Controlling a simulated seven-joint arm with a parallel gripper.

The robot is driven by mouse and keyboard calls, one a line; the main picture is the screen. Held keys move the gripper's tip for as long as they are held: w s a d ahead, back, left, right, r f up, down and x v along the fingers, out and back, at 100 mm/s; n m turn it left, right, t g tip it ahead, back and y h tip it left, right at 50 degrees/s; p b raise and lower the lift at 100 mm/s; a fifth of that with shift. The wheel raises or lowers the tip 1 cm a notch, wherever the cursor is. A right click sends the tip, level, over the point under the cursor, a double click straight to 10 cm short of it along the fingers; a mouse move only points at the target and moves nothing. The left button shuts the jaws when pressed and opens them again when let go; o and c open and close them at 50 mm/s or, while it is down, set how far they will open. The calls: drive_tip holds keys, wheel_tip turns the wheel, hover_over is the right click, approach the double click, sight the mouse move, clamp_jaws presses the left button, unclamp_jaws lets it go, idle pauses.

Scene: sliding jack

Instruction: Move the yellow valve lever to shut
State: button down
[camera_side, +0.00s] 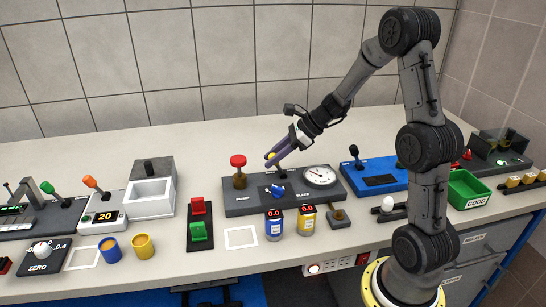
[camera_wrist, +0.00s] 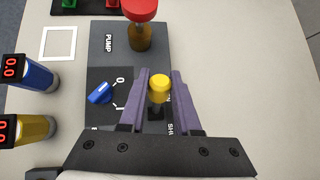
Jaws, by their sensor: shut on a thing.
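The yellow valve lever shows as a yellow knob (camera_wrist: 159,86) between my fingers in the wrist view. In the side view the yellow knob (camera_side: 270,155) shows at my fingertips. My gripper (camera_side: 276,158) is shut on it, with purple fingers (camera_wrist: 160,82) on either side of the knob. The lever stands on the dark pump panel (camera_side: 240,205).
On the panel, a red-topped pump knob (camera_side: 238,161) stands left of my gripper, a blue switch (camera_wrist: 100,93) sits in front, and a round gauge (camera_side: 319,175) is at right. Blue (camera_side: 274,226) and yellow (camera_side: 306,220) canisters stand before it. A blue box (camera_side: 375,175) lies to the right.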

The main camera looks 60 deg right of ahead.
drive_tip(key=shift+d+r, duration=0.1)
drive_tip(key=shift+d, duration=0.05)
idle(0.8)
drive_tip(key=shift+s+d+r+t+y, duration=0.15)
drive_tip(key=shift+s+d+t+y, duration=0.4)
drive_tip(key=shift+t+y, duration=0.3)
drive_tip(key=shift+s+d+r+m+t+y, duration=0.15)
drive_tip(key=shift+s+d+t+y, duration=0.2)
drive_tip(key=shift+t+y, duration=0.3)
drive_tip(key=shift+s+d+f+m+t+y, duration=0.15)
drive_tip(key=shift+s+d+t+y, duration=0.2)
drive_tip(key=shift+t, duration=0.35)
drive_tip(key=shift+r, duration=0.1)
drive_tip(key=c, duration=0.6)
unclamp_jaws()
